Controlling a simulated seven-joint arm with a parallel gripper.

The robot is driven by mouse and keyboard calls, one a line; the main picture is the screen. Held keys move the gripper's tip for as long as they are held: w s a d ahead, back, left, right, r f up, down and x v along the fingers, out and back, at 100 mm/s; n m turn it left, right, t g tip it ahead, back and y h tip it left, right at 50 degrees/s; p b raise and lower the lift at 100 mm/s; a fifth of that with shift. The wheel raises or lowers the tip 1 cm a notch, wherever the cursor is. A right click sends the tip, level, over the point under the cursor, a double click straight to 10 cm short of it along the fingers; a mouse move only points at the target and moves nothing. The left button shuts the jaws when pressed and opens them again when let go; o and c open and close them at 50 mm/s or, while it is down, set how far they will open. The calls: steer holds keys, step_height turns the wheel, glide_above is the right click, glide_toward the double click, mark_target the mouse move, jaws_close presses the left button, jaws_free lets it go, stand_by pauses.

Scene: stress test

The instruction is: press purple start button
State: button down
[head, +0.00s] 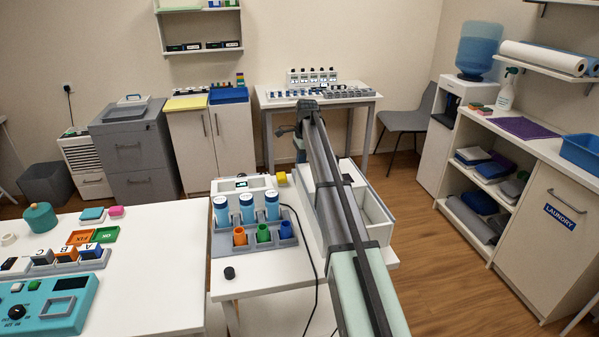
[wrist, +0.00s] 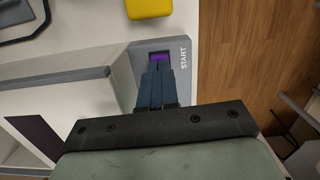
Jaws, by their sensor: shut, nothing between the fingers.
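The purple start button (wrist: 159,58) shows in the wrist view as a small purple rectangle in a grey panel (wrist: 125,68), next to the printed word START. My gripper (wrist: 158,68) is shut and empty, its dark fingertips together at the button's near edge. The fingertips overlap part of the button in the wrist view. I cannot tell whether they touch it or hover just above it. In the head view my arm blocks the sight of the button and the gripper.
A yellow block (wrist: 148,8) lies just beyond the panel; it also shows in the head view (head: 281,178). To the left in the head view, a grey rack (head: 222,245) holds blue-labelled bottles and coloured cups. A black cable (head: 314,262) hangs over the white table (head: 265,283).

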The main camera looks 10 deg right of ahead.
steer(key=shift+f, duration=0.5)
steer(key=shift+d, duration=0.1)
steer(key=shift+w+d+r, duration=0.1)
steer(key=shift+d+r, duration=0.2)
steer(key=shift+d, duration=0.4)
steer(key=shift+d+r, duration=0.25)
steer(key=shift+d, duration=0.45)
steer(key=shift+r, duration=0.1)
step_height(320, 180, up, 14)
steer(key=d, duration=0.1)
steer(key=shift+d+f, duration=0.2)
steer(key=shift+f, duration=0.05)
